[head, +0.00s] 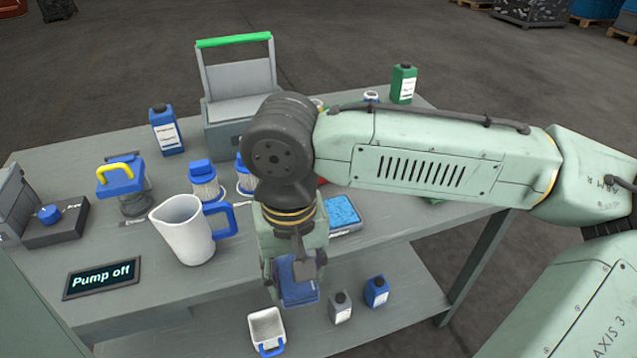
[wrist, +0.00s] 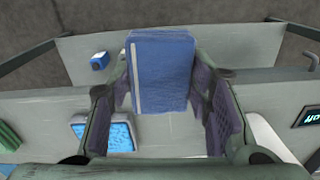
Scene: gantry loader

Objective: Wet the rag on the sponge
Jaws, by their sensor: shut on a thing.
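The rag is a folded blue block (head: 297,285) with a pale stripe along one side, seen closest in the wrist view (wrist: 162,75). My gripper (head: 290,268) is shut on it, with a dark-padded finger on each side. It hangs low near the table's front edge in the head view. The sponge (head: 343,211) is bright blue and sits in a light shallow tray on the table, just right of and behind my gripper. It also shows lower left in the wrist view (wrist: 110,134). The rag is apart from the sponge.
A white jug (head: 183,228) with a blue handle stands left of my gripper. A "Pump off" display (head: 102,277), blue-capped filters (head: 205,184) and a grey box (head: 236,100) share the table (head: 150,305). A small bin (head: 267,328) and bottles (head: 376,291) stand on the lower shelf.

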